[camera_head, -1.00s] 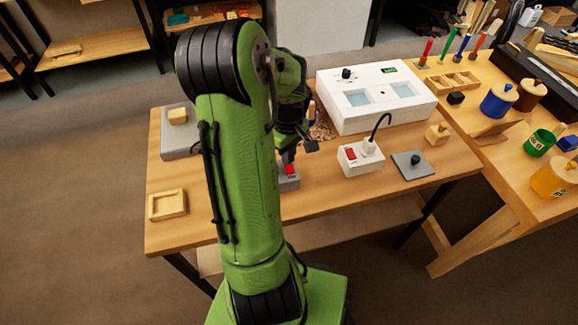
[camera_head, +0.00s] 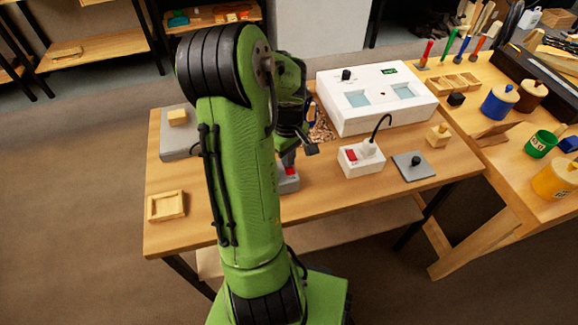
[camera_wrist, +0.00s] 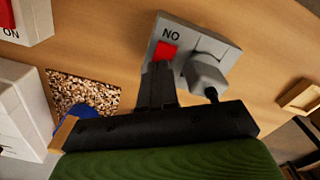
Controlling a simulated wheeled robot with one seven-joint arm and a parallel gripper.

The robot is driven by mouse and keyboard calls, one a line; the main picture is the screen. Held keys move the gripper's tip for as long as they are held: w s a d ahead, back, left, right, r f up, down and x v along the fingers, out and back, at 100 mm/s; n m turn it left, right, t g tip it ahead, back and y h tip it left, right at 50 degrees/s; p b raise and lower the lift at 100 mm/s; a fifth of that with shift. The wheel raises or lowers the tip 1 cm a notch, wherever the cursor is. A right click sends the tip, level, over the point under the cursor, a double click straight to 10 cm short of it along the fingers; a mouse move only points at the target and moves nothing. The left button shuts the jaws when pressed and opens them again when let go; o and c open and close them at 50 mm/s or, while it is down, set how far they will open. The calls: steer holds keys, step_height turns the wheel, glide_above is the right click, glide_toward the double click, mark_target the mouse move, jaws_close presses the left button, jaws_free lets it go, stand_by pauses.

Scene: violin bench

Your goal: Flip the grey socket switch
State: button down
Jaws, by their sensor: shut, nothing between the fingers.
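The grey socket (camera_head: 289,184) sits on the near bench, partly hidden behind my arm in the head view. In the wrist view, the grey socket (camera_wrist: 222,50) shows a red switch (camera_wrist: 167,50), upside-down "ON" lettering and a grey plug (camera_wrist: 207,75) with a dark cord. My gripper (camera_wrist: 159,66) is shut and empty, its fingertips at the edge of the red switch. I cannot tell if they touch it. In the head view, my gripper (camera_head: 288,160) is right above the grey socket, and little of the switch shows.
A white socket (camera_head: 362,160) with a red switch and corded plug stands to the right. Wood shavings (camera_wrist: 85,90) lie near the gripper. A wooden tray (camera_head: 166,206) is at the left. The bench front is mostly clear.

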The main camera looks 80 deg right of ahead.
step_height(320, 180, up, 7)
steer(key=p, duration=0.4)
steer(key=shift+f+p, duration=0.2)
steer(key=shift+p, duration=0.15)
steer(key=w+a+r+n+t+p, duration=0.1)
steer(key=w+a+r+n+t, duration=0.1)
steer(key=w+a+r, duration=0.55)
steer(key=w+a+r+n+t, duration=0.1)
steer(key=w+a+r, duration=0.4)
steer(key=w+a, duration=0.45)
steer(key=s+a+r+n+t, duration=0.1)
steer(key=s+a+r, duration=0.1)
steer(key=a, duration=0.6)
steer(key=s+a+r+n+t+p, duration=0.1)
steer(key=s+a+r, duration=0.2)
steer(key=a, duration=0.6)
steer(key=shift+s+a+n+t, duration=0.3)
steer(key=shift+s+n, duration=0.1)
steer(key=shift+s, duration=0.45)
